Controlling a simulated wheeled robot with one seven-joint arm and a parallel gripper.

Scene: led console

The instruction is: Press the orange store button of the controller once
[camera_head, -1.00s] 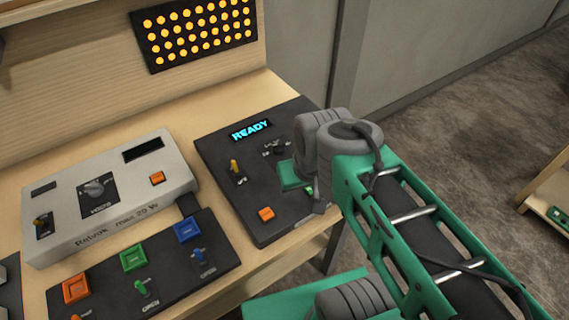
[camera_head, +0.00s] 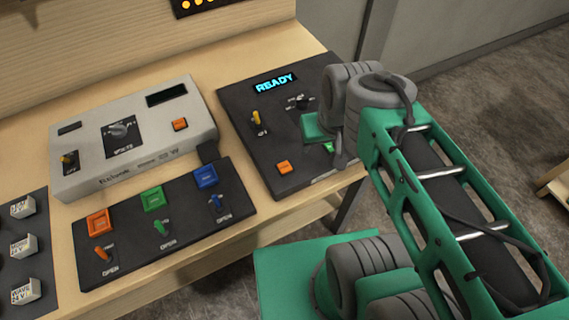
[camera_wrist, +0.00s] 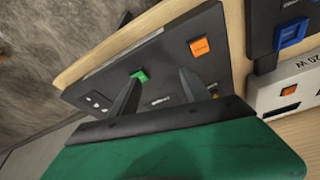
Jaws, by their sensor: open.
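The controller is a dark panel (camera_head: 235,98) with a lit READY display (camera_head: 275,82). Its orange button (camera_head: 283,167) is near the front edge; the wrist view shows it too (camera_wrist: 200,47), right of the fingers and apart from them. A green button (camera_head: 328,147) is on the panel's right part; in the wrist view the green button (camera_wrist: 140,76) appears at the left fingertip, contact unclear. My gripper (camera_wrist: 160,74) is open and empty, with its fingers over the panel.
A yellow switch (camera_head: 256,118) and a dark knob are on the controller. To the left are a grey voltage box (camera_head: 185,92) and a dark panel (camera_head: 130,252) with coloured buttons and switches. Floor is beyond the table's front edge.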

